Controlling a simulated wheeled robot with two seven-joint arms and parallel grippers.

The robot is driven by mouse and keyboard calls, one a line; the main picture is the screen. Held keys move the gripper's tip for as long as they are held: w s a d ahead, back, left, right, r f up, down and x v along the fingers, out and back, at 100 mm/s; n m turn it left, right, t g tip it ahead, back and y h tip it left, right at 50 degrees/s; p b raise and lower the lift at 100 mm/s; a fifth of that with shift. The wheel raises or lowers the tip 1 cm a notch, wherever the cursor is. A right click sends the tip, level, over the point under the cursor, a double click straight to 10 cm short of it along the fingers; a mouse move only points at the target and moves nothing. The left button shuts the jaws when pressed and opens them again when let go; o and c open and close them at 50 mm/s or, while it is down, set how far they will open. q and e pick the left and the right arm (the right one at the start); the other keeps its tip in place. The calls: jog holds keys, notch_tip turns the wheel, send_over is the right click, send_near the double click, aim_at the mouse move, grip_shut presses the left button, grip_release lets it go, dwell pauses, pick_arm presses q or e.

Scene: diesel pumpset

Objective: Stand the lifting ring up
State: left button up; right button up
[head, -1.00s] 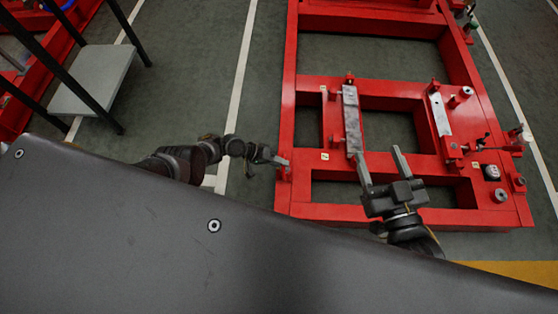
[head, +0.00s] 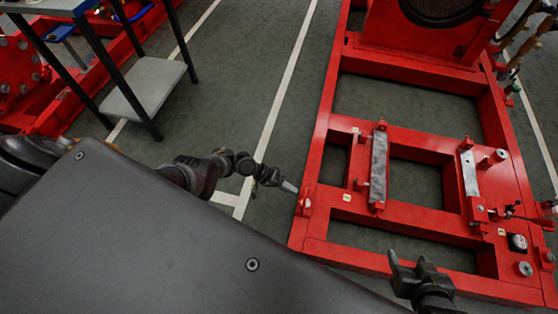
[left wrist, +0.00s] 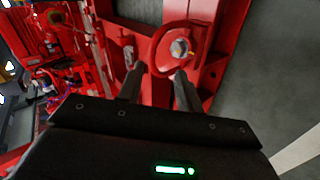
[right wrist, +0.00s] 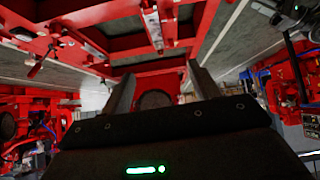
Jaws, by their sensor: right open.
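The red lifting ring (left wrist: 157,40) shows in the left wrist view as a curved bar around a silver bolt head, against a red frame. It seems to lie down, but its exact tilt is hard to tell. My left gripper (left wrist: 158,75) is open, its two fingers apart just short of the ring's near side, with nothing seen between them. In the head view my left gripper (head: 290,188) is beside a small red fitting on the frame's left edge; the ring is not clear there. My right gripper (head: 408,262) is open and empty near the frame's front edge.
The red base frame (head: 320,150) has raised edges and open bays. A grey metal bar (head: 378,165) and a second plate (head: 469,172) sit on its crosspieces. A table with a grey shelf (head: 145,92) stands at left. The floor between is clear.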

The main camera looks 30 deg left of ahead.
pick_arm(q)
jog(key=p+v, duration=0.1)
jog(key=v, duration=0.3)
jog(key=shift+s, duration=0.1)
pick_arm(e)
jog(key=s+d+f+m+g+h, duration=0.1)
jog(key=s+d+f+g, duration=0.1)
jog(key=s+d+g, duration=0.2)
jog(key=shift+s+d+f+g+h, duration=0.15)
jog(key=shift+s+f+g+h, duration=0.2)
jog(key=shift+s, duration=0.85)
pick_arm(q)
jog(key=shift+c, duration=0.5)
